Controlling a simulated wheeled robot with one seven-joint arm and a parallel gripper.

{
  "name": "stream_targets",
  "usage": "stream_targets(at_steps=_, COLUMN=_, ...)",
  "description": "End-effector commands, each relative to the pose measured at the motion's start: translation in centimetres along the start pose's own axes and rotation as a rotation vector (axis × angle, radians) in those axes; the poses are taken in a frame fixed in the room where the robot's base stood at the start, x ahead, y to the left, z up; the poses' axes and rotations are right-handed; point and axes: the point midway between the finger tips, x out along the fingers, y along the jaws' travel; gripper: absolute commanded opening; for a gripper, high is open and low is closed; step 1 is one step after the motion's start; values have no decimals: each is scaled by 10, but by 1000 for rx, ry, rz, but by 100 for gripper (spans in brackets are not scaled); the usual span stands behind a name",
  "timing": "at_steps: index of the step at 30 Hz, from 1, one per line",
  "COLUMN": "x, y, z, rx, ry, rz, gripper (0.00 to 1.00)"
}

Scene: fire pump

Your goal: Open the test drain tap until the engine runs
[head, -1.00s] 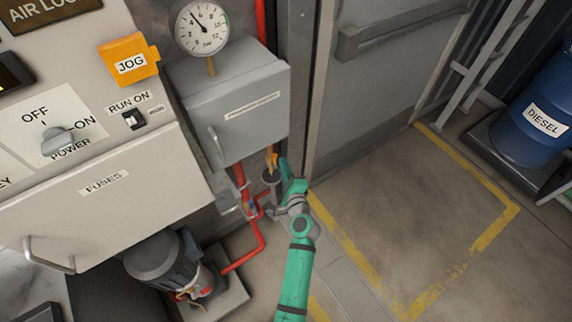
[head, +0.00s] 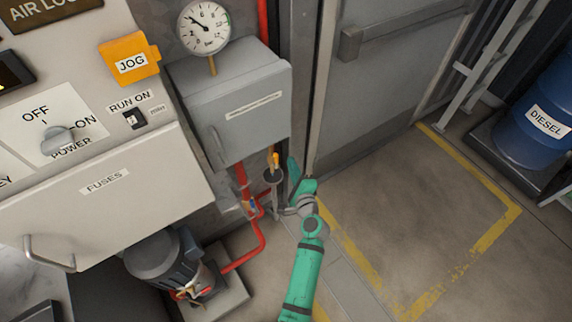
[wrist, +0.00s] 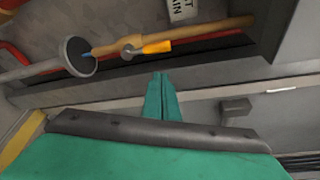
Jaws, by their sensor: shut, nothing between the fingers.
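The test drain tap has an orange-yellow lever (wrist: 157,47), lying at a slight angle beside its brass pipe (wrist: 215,30). In the head view the lever (head: 275,160) is small, below the grey box. A round grey drain funnel (wrist: 80,56) faces the pipe's end; it also shows in the head view (head: 272,176). A small blue bit shows at the pipe's mouth; I cannot tell if it is water. My gripper (wrist: 161,82) is shut and empty, apart from the lever. In the head view my gripper (head: 294,168) is right of the funnel.
A pressure gauge (head: 204,27) stands above the grey box (head: 240,100). Red pipes (head: 255,240) and a motor-like unit (head: 160,258) lie at lower left. A grey door (head: 385,70) stands behind my gripper. Yellow-marked floor (head: 420,220) to the right is clear.

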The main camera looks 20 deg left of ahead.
Motion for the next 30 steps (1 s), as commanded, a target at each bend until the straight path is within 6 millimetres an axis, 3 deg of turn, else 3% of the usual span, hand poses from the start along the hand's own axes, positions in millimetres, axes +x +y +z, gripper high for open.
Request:
stream_targets(at_steps=2, x=-8, y=-2, z=-12, rx=1, ry=2, rz=0, gripper=0)
stream_targets(at_steps=9, x=-60, y=4, z=-12, rx=1, ry=4, rz=-1, gripper=0)
stream_targets(at_steps=15, x=-90, y=8, z=-12, rx=0, ry=2, rz=0, gripper=0)
stream_targets(at_steps=21, x=-102, y=9, z=-12, rx=-1, ry=2, rz=-1, gripper=0)
stream_targets(at_steps=30, x=-105, y=12, z=-12, rx=-8, ry=7, rz=2, gripper=0)
